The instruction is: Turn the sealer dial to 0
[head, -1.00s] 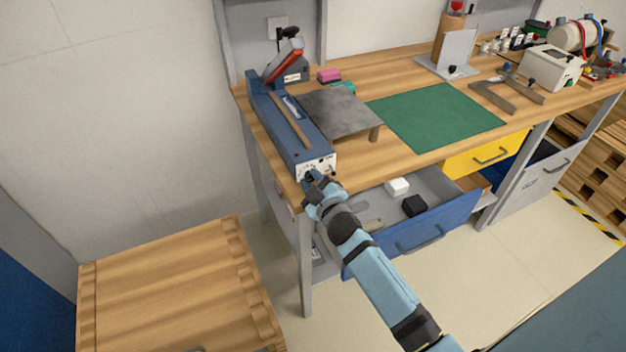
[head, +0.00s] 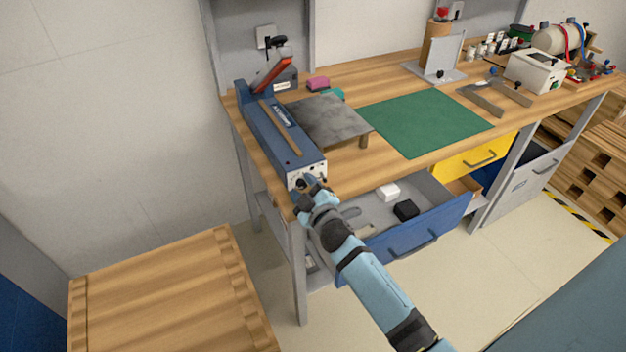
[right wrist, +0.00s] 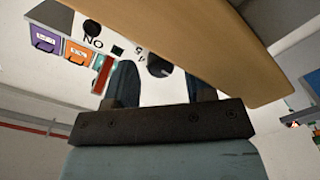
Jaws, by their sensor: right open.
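The sealer (head: 262,122) is a long blue machine on the left end of the workbench, with a red handle at its far end. Its pale front panel (head: 316,172) faces the near edge. My right gripper (head: 306,185) is open right in front of this panel and partly hides it. In the right wrist view the panel shows upside down with "ON" lettering, a red switch (right wrist: 103,74) and the dark round dial (right wrist: 159,66), which lies between the fingers. The dial's pointer setting is not readable. One finger is largely hidden behind a wooden edge. My left gripper is not in view.
The workbench's wooden edge (right wrist: 225,45) passes close by the right gripper. Below the top, a blue drawer (head: 415,240) stands open, holding a white and a black block. A grey plate stand (head: 325,118) and a green mat (head: 425,120) lie right of the sealer.

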